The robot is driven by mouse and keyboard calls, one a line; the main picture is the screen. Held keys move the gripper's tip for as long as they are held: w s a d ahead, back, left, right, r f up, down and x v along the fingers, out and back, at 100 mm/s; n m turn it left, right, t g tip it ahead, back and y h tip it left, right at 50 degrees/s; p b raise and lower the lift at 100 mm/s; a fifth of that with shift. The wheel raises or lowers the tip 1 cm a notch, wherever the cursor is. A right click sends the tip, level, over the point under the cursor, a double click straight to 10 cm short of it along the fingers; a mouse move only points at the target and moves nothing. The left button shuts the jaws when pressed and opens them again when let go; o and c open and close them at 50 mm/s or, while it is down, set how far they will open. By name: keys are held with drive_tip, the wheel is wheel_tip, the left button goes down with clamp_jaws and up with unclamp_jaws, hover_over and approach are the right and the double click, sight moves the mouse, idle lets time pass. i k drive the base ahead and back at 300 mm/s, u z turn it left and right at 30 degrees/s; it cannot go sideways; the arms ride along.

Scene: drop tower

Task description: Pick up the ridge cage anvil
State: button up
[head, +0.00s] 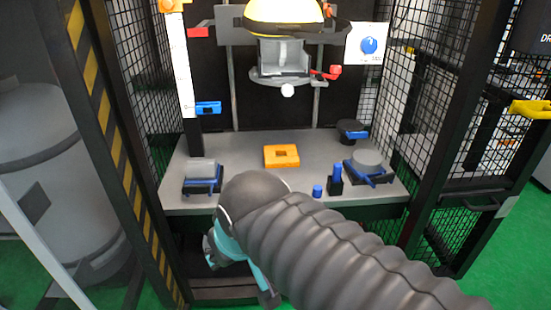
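Several anvil-like pieces stand on the grey base plate (235,193) inside the cage. A light grey block on a blue and black holder (202,176) is at the left. A grey round piece on a blue holder (367,163) is at the right. A dark round piece with a blue part (352,130) is at the back right. I cannot tell for sure which is the ridge cage anvil. My gripper (238,275) is low in front of the plate's front edge, apart from these pieces. My arm hides most of it, so its fingers are unclear.
An orange square block with a hole (282,156) lies mid-plate. Small blue and black pegs (335,180) stand at the front right. A carriage (283,65) with a red lever hangs above. Black posts and mesh walls (145,90) flank the opening; the front is open.

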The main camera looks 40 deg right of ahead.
sight(202, 174)
drive_tip(key=u, duration=1.1)
drive_tip(key=k, duration=0.85)
drive_tip(key=z, duration=0.9)
drive_tip(key=i, duration=0.5)
drive_tip(key=z, duration=0.05)
